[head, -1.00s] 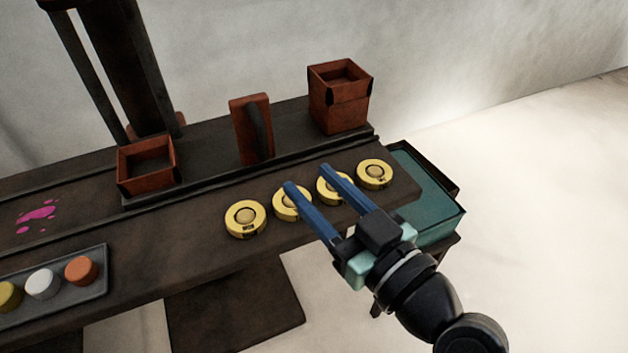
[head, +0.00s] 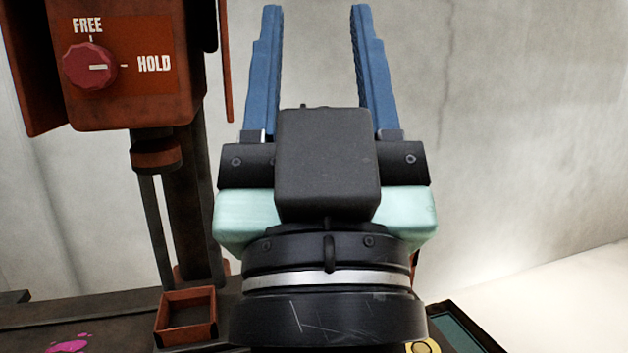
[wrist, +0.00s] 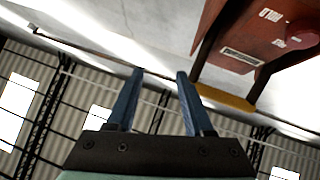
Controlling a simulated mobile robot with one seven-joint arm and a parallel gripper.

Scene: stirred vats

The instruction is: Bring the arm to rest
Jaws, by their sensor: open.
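My gripper (head: 315,75) fills the middle of the head view, close to the camera, with its two blue fingers pointing up. The fingers are spread apart with nothing between them. In the wrist view my gripper (wrist: 160,95) is also open and empty, with a wall and windows behind it. My gripper is raised, and its body hides much of the bench in the head view.
A rust-red box with a knob (head: 90,67) marked FREE and HOLD stands at upper left; the knob's white mark points towards HOLD. A red tray (head: 186,316) sits on the bench below. A yellow disc (head: 423,346) and teal tray (head: 465,330) show at lower right.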

